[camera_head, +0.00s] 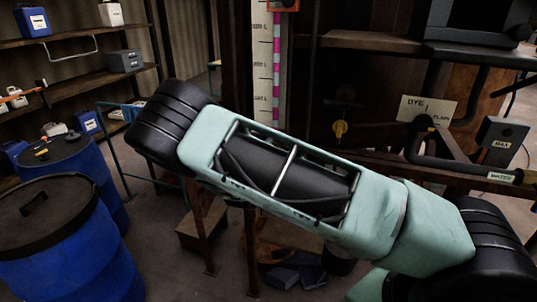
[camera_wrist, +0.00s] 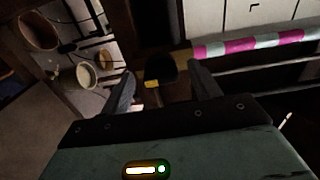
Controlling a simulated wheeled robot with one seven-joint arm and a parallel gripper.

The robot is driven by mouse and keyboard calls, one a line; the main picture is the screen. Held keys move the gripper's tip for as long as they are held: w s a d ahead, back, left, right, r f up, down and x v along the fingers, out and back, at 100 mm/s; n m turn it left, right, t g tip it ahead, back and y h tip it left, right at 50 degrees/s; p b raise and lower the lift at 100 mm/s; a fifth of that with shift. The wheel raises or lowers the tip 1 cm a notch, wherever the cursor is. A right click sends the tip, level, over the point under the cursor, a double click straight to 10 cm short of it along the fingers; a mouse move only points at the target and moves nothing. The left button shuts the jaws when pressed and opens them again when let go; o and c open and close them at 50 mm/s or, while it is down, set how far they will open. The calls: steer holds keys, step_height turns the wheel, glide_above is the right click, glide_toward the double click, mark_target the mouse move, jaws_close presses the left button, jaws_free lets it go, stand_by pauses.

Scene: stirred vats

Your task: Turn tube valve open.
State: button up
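My gripper (camera_wrist: 162,88) shows in the wrist view with its two dark fingers spread apart and nothing gripped between them. A dark rounded fitting (camera_wrist: 161,67) with a small yellow piece (camera_wrist: 152,84) shows in the gap between the fingers, at the end of the striped gauge (camera_wrist: 250,43); it looks like the tube valve, but it is too dark to tell its handle position or whether a finger touches it. In the head view the gauge (camera_head: 276,60) stands upright behind my arm. My arm hides its lower end, and my gripper is not visible there.
A yellow-handled item (camera_head: 340,128) is on the dark structure right of the gauge. A sign marked DYE (camera_head: 426,110) and a grey MAX box (camera_head: 501,141) are at the right. Blue drums (camera_head: 70,255) and shelves (camera_head: 75,40) are at the left. Pale buckets (camera_wrist: 82,74) show in the wrist view.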

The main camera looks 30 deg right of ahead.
steer(key=b+v, duration=0.5)
steer(key=v, duration=1.2)
steer(key=shift+s+b, duration=0.2)
steer(key=shift+b, duration=0.1)
steer(key=shift+a, duration=0.15)
